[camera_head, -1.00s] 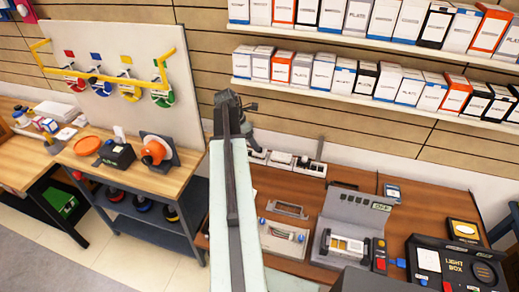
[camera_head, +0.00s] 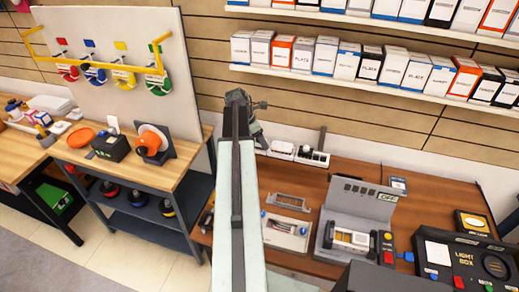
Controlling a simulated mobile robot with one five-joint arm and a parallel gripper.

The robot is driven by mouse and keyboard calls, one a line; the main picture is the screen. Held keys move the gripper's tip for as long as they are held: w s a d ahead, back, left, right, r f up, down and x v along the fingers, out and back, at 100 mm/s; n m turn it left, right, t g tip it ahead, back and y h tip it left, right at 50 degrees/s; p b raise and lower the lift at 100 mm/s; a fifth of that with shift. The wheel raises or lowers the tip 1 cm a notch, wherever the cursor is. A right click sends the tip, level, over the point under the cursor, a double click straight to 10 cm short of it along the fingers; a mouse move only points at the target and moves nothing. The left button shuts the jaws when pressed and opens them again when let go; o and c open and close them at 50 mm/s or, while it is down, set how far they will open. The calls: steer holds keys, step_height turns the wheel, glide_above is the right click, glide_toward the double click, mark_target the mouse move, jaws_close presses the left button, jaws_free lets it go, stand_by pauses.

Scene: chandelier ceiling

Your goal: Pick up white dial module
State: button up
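I cannot pick out a white dial module with certainty. Small white modules (camera_head: 282,149) stand along the back of the brown table (camera_head: 317,181), against the wall. Another white module with dark parts on top (camera_head: 312,157) stands beside them to the right. My arm reaches up the middle of the view. My gripper (camera_head: 243,108) is at its far end, left of the back modules and seemingly above the table. Its fingers are too small and hidden to tell open from shut.
A grey device marked OFF (camera_head: 372,198) and a black light box (camera_head: 455,262) stand on the right. A wooden workbench (camera_head: 175,172) with an orange wheel (camera_head: 150,141) is on the left. Shelves of boxes (camera_head: 370,66) hang above the table. Bare tabletop shows around the OFF device.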

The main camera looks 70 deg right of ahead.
steer(key=shift+r, duration=0.1)
steer(key=c, duration=1.1)
steer(key=shift+o, duration=0.2)
